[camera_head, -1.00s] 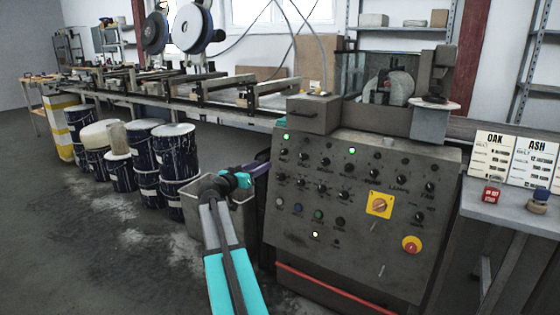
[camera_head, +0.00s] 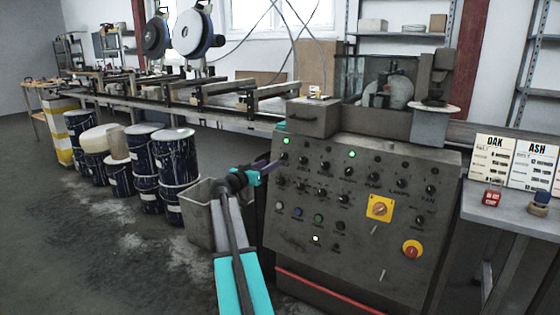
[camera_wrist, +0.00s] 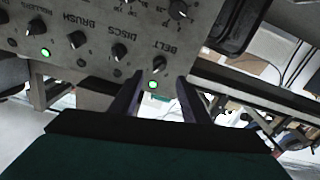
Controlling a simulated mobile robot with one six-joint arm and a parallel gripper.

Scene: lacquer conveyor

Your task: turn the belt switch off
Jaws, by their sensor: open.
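The belt switch (camera_wrist: 158,63) is a small dark knob under the label BELT in the wrist view, where the panel appears upside down. Beside it a green lamp (camera_wrist: 152,85) is lit. In the head view the belt switch (camera_head: 283,158) is at the panel's upper left, below a lit green lamp (camera_head: 287,141). My gripper (camera_head: 274,163) is at the panel's left edge, close to the switch. In the wrist view my gripper (camera_wrist: 160,78) is open, its two dark fingers apart on either side of the lamp and knob. Whether they touch the knob cannot be told.
The grey control panel (camera_head: 345,215) holds several other knobs, including DISCS (camera_wrist: 119,51) and BRUSH (camera_wrist: 77,40). A yellow-plated switch (camera_head: 380,208) and red stop button (camera_head: 412,250) are lower right. A grey bin (camera_head: 200,220) stands left of the panel.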

